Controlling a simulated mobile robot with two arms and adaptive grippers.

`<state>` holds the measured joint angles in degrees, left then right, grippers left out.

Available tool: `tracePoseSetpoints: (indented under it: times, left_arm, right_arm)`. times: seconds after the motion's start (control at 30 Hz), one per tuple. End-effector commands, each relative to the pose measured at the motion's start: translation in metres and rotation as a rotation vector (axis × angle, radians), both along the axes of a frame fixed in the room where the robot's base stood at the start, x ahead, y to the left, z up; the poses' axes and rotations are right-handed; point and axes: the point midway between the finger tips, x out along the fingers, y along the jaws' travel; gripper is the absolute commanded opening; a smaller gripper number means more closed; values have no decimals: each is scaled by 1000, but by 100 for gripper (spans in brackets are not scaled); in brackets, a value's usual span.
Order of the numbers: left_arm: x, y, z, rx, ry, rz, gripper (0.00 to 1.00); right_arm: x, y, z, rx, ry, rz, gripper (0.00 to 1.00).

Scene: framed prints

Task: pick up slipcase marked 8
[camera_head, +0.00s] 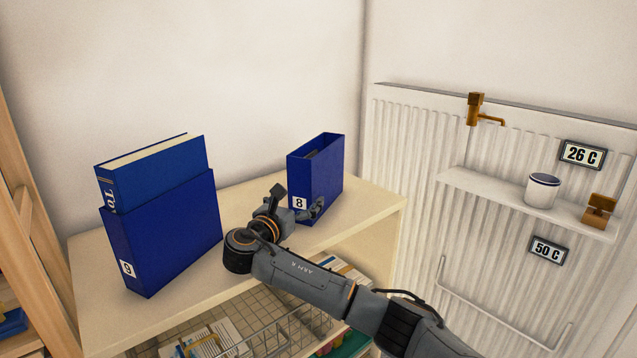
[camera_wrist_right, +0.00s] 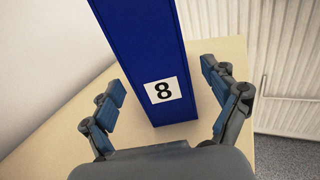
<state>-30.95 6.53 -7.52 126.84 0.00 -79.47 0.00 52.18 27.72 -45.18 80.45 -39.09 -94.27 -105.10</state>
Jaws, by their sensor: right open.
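The slipcase marked 8 (camera_head: 318,176) is a blue, open-topped box standing upright on the wooden shelf top, at its right part. Its white label with a black 8 faces my right gripper. My right gripper (camera_head: 308,210) is in front of the slipcase's lower label end, open. In the right wrist view the slipcase (camera_wrist_right: 143,55) stands between the two spread fingers of my right gripper (camera_wrist_right: 163,107), with gaps visible on both sides. The fingertips are partly hidden in the head view. My left gripper is not in view.
A blue slipcase marked 9 (camera_head: 165,235) holding a book (camera_head: 155,172) stands at the left on the shelf top (camera_head: 375,199). A wire basket (camera_head: 285,330) is below. At the right are a radiator (camera_head: 405,150) and a small ledge with a white cup (camera_head: 541,192).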

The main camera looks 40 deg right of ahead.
Motion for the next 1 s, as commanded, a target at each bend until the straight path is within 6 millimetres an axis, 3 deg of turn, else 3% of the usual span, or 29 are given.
tracePoseSetpoints:
  times: [0.3, 0.6, 0.93, 1.0]
  left_arm:
    - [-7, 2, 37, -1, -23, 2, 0]
    - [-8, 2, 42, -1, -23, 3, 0]
    - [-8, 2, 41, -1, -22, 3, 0]
    - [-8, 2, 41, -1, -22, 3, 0]
  right_arm:
    - [21, -37, 2, -1, 0, -3, 87]
    - [23, -42, 3, 0, 0, -1, 87]
    - [23, -41, 2, 0, 0, -1, 20]
    - [23, -41, 4, -2, -2, -1, 14]
